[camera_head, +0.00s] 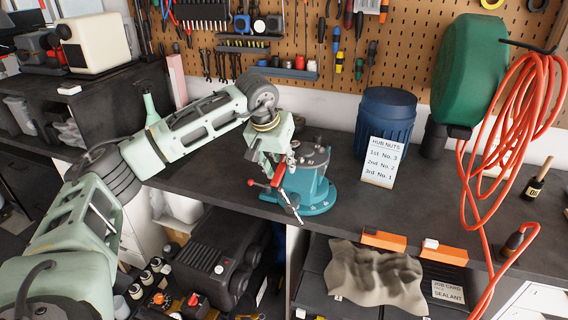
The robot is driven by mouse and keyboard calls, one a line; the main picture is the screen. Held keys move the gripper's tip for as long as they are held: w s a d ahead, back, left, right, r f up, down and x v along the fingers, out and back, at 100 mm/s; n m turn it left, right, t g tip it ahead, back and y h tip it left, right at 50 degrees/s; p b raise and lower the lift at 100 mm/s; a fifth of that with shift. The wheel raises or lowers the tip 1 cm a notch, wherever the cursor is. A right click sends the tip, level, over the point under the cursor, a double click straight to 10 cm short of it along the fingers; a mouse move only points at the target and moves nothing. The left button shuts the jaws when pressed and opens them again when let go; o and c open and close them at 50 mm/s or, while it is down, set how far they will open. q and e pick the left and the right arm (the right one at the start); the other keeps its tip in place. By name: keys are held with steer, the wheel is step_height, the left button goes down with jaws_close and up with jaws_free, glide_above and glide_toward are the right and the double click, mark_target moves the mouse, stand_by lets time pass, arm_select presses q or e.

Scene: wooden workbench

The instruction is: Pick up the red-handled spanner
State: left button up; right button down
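My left gripper (277,166) is at the teal vise (318,190) on the dark bench top, pointing down at its left side. A slim silver tool (290,205) with a red part at its upper end slants down to the right, just below the gripper and in front of the vise. It looks like the red-handled spanner, but it is small in the picture. The red part touches or overlaps the gripper's tip; I cannot tell whether the fingers are closed on it. A red-ended bar (254,183) sticks out left of the vise. My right gripper is not in view.
A blue bin (385,124) and a hub nuts sign (383,162) stand right of the vise. A green hose reel (470,72) with orange hose (505,120) hangs at the right. A crumpled cloth (375,275) lies below the bench edge.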

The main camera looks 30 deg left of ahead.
arm_select(q)
jaws_close()
steer(key=shift+w+r, duration=0.1)
steer(key=shift+r, duration=0.05)
stand_by(0.4)
